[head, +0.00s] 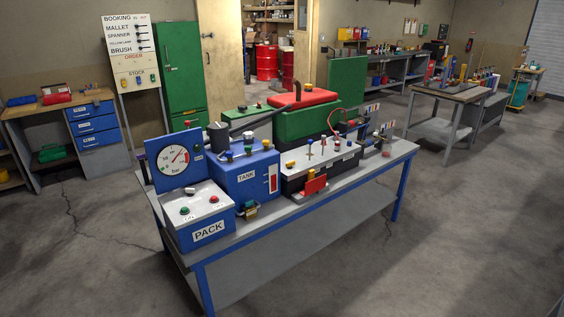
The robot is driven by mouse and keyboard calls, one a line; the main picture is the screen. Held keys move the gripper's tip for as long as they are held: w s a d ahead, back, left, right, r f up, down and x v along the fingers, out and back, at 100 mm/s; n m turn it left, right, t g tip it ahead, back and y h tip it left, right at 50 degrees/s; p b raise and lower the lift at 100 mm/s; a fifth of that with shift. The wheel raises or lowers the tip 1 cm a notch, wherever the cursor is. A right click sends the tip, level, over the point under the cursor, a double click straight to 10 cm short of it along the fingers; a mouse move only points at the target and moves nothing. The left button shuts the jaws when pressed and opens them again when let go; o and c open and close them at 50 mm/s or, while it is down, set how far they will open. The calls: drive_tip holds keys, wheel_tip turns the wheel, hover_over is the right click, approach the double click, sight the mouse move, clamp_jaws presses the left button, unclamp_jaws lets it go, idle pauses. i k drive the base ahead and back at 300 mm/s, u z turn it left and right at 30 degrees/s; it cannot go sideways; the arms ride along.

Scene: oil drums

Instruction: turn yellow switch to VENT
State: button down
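Several small yellow parts show on the blue-legged bench (330,207). One yellow knob (290,164) is on the left end of a grey-topped black box (318,180). Another yellow knob (266,143) is on top of the blue box marked TANK (232,184). I cannot tell which of them is the yellow switch. No VENT label is readable at this size, and the switch position cannot be made out. My gripper is not in view.
On the bench's near left end stand a box marked PACK (205,211) and a round gauge (173,160). A green machine with a red top (304,99) stands behind. A side table (447,94) is at right. The floor at front right is clear.

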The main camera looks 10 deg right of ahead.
sight(288, 164)
drive_tip(key=i, duration=0.45)
drive_tip(key=z, duration=0.1)
drive_tip(key=k, duration=0.65)
drive_tip(key=u, duration=0.55)
drive_tip(key=i, duration=1.8)
drive_tip(key=z, duration=0.5)
